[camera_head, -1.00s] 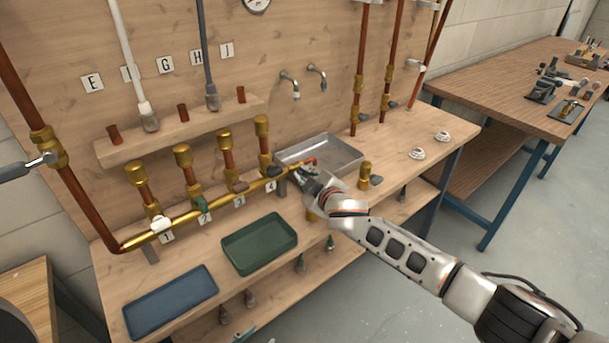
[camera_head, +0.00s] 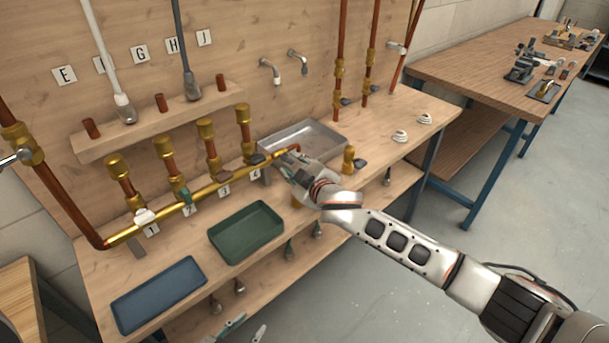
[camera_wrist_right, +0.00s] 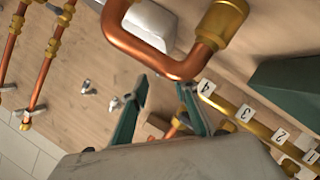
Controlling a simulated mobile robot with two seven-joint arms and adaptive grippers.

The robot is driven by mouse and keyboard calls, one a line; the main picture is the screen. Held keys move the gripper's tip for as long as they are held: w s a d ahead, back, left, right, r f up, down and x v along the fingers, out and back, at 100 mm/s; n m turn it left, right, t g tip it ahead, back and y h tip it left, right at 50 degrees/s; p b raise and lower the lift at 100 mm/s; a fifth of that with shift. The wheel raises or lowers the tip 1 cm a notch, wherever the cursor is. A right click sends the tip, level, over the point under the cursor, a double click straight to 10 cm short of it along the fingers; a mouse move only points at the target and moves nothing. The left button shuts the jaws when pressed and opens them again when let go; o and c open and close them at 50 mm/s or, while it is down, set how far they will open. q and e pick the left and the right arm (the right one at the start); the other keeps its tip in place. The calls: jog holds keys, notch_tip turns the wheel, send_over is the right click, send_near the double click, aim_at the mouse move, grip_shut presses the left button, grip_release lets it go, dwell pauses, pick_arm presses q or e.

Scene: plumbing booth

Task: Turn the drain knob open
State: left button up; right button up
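The brass manifold pipe (camera_head: 208,190) runs along the bench, with its right end and a copper elbow by the metal tray. My right gripper (camera_head: 288,162) is at that end; its wrist and fingers hide the fittings there, and I cannot make out the drain knob. In the right wrist view the two teal fingers (camera_wrist_right: 158,100) are apart with no object visibly held between them. A copper bend (camera_wrist_right: 165,65) with a brass fitting (camera_wrist_right: 222,20) is close to the camera. My left gripper (camera_head: 245,328) shows only partly at the bottom edge, away from the pipe.
The metal tray (camera_head: 335,134) stands behind the pipe end. A brass valve with a dark handle (camera_head: 350,160) stands to its right. A green tray (camera_head: 275,235) and a blue tray (camera_head: 160,298) lie in front. Several numbered valves line the manifold.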

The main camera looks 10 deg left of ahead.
jog(key=v, duration=0.8)
jog(key=shift+s+d, duration=0.15)
jog(key=shift+s, duration=0.05)
pick_arm(q)
jog(key=shift+c, duration=0.8)
